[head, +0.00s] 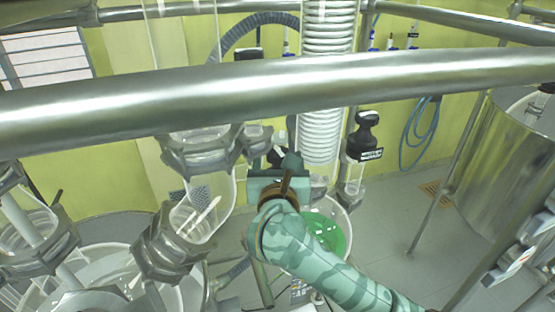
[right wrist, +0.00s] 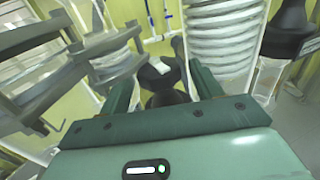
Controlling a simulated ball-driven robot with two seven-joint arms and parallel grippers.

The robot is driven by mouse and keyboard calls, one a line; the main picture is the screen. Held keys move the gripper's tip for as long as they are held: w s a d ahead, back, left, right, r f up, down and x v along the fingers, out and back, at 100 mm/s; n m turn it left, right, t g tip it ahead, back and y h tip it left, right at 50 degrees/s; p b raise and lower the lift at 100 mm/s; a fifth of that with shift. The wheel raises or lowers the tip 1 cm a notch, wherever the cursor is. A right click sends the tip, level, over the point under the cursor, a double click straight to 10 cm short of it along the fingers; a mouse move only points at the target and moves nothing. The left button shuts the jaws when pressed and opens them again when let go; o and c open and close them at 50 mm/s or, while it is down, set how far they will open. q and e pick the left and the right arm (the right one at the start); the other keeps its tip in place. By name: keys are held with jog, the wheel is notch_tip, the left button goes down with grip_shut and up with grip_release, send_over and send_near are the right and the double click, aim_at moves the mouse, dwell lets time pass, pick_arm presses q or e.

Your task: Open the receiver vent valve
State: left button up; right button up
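My right gripper (head: 283,160) reaches in from the lower right, in front of the glass coil column. In the right wrist view its two green fingers (right wrist: 163,82) stand apart, with a black valve knob (right wrist: 160,78) bearing a white label between or just beyond the tips. I cannot tell whether they touch it. In the head view the gripper mostly hides this knob. A second black valve head (head: 367,130) with a label stands to the right of the column; it also shows in the right wrist view (right wrist: 288,32). Neither label is readable. My left gripper is not in view.
The glass coil column (head: 320,130) stands close behind the right gripper. A thick steel rail (head: 270,88) crosses the head view. Metal-clamped glass joints (head: 200,150) are to the left. A vessel with green liquid (head: 325,235) is below, and a steel tank (head: 500,160) is at right.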

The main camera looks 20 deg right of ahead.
jog(key=c, duration=0.8)
jog(key=shift+y, duration=0.3)
jog(key=n+y, duration=0.1)
jog(key=n+y+b, duration=0.1)
jog(key=shift+s+d+f+t+y, duration=0.1)
jog(key=shift+d+t+y, duration=0.15)
jog(key=shift+t+y, duration=0.05)
jog(key=n+y, duration=0.1)
jog(key=y, duration=0.1)
jog(key=n+y+b, duration=0.1)
jog(key=y, duration=0.1)
jog(key=shift+d+n, duration=0.2)
jog(key=shift+n, duration=0.1)
jog(key=shift+d+n+y, duration=0.15)
jog(key=shift+n+y, duration=0.65)
jog(key=shift+y, duration=0.3)
jog(key=n+y, duration=0.1)
jog(key=n+g+y+p, duration=0.1)
jog(key=y, duration=0.1)
jog(key=shift+d+r+g, duration=0.15)
jog(key=shift+r+g, duration=0.05)
jog(key=shift+g, duration=0.1)
jog(key=shift+n+g+y+p, duration=0.4)
jog(key=shift+n+y+p, duration=0.1)
jog(key=shift+y, duration=0.3)
jog(key=shift+f+y, duration=0.1)
jog(key=shift+y, duration=0.2)
